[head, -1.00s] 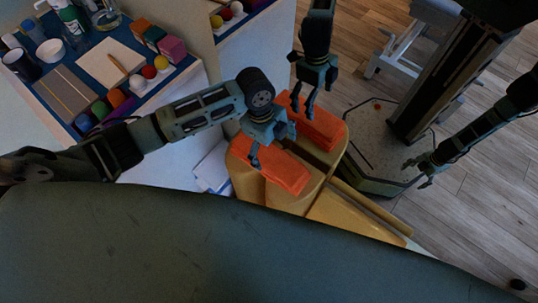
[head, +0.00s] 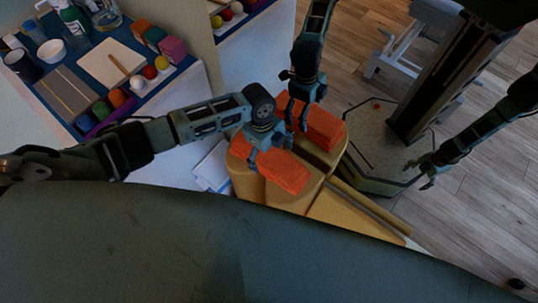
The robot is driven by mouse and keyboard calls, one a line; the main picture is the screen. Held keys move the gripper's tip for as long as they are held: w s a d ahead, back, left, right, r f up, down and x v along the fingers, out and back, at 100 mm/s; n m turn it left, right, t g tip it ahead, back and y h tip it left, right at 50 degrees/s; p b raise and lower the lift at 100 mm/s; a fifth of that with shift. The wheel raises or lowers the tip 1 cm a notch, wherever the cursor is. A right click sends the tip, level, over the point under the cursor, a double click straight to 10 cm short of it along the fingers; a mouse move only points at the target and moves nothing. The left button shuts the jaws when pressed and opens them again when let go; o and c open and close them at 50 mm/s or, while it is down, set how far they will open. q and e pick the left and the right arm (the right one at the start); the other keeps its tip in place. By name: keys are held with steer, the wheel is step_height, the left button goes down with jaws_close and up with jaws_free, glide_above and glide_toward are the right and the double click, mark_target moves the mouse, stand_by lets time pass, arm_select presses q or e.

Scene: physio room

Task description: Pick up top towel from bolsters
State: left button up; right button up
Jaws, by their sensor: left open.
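The orange towels (head: 283,174) lie in a small folded stack on top of the tan-yellow bolsters (head: 243,179). My left gripper (head: 270,157) is over the far left end of the stack, open, with its fingers pointing down. One finger is by the left side of the stack and another by its far edge. I cannot tell whether they touch the top towel. A mirror behind shows the stack, the bolsters and my left gripper again. My right arm shows only as a reflection at the right.
The dark green padded surface (head: 200,245) fills the foreground. A blue-topped counter (head: 150,100) with balls, blocks, a bottle and cups stands at the left. White papers or folded sheets (head: 213,168) lie beside the bolsters. Wooden floor shows in the mirror.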

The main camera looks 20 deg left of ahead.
arm_select(q)
steer(key=shift+c, duration=0.2)
steer(key=c, duration=1.3)
